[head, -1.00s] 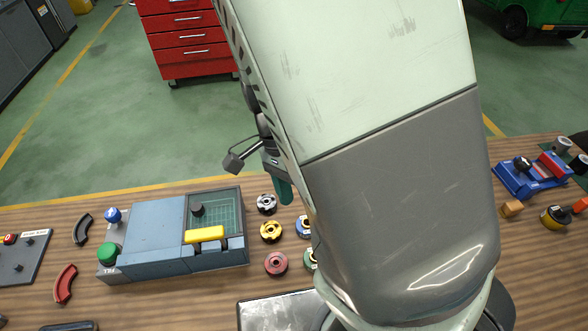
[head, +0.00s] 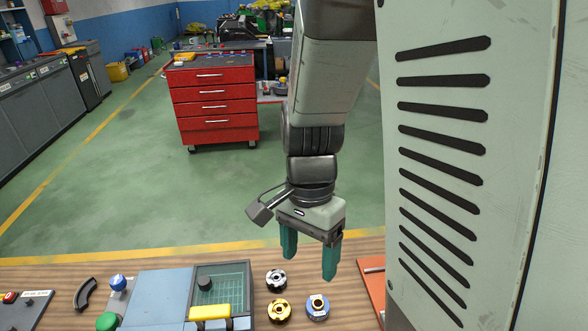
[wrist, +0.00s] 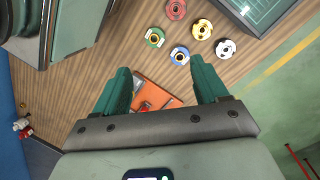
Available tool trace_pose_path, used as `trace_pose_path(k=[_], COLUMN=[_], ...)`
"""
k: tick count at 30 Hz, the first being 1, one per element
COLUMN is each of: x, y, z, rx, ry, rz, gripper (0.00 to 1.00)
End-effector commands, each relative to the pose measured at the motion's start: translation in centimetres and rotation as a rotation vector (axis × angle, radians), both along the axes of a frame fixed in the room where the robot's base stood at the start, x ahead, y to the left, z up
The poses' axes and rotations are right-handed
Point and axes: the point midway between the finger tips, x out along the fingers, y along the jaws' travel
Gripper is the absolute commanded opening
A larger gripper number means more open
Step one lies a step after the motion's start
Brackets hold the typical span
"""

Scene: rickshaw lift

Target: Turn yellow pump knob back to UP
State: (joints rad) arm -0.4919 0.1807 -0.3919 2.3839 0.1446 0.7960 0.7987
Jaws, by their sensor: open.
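A blue-grey unit (head: 155,297) stands on the wooden bench at the lower left of the head view. It carries a yellow bar-shaped part (head: 210,312), a dark round knob (head: 204,284), a blue knob (head: 118,282) and a green button (head: 107,321). I cannot tell whether the yellow part is the pump knob, and no UP label is readable. My gripper (head: 309,267) is open and empty, its teal fingers pointing down, to the right of the unit and above the bench's far side. The wrist view shows the fingers (wrist: 160,68) apart with nothing between them.
Discs lie beside the unit: silver (head: 276,280), yellow (head: 278,311) and blue (head: 318,307). The wrist view adds red (wrist: 176,9) and green (wrist: 155,38) discs. An orange-red board (head: 372,275) lies right. A red drawer cabinet (head: 213,100) stands beyond open green floor.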

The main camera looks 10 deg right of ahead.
Motion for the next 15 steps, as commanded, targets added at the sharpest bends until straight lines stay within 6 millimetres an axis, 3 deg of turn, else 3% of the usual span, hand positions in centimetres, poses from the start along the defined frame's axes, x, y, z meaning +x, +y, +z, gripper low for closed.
trace_pose_path(k=[4, 8, 12, 15], x=[1.0, 1.5, 0.5, -0.7], y=[-3.8, -9.7, -16.0, -19.4], z=[-1.6, -3.7, -5.7, -6.7], rx=[-0.025, -0.071, -0.13, -0.168], ry=[-0.023, -0.056, -0.087, -0.103], rz=[-0.352, -0.867, -1.391, -1.671], gripper=[0.73, 0.73, 0.73, 0.73])
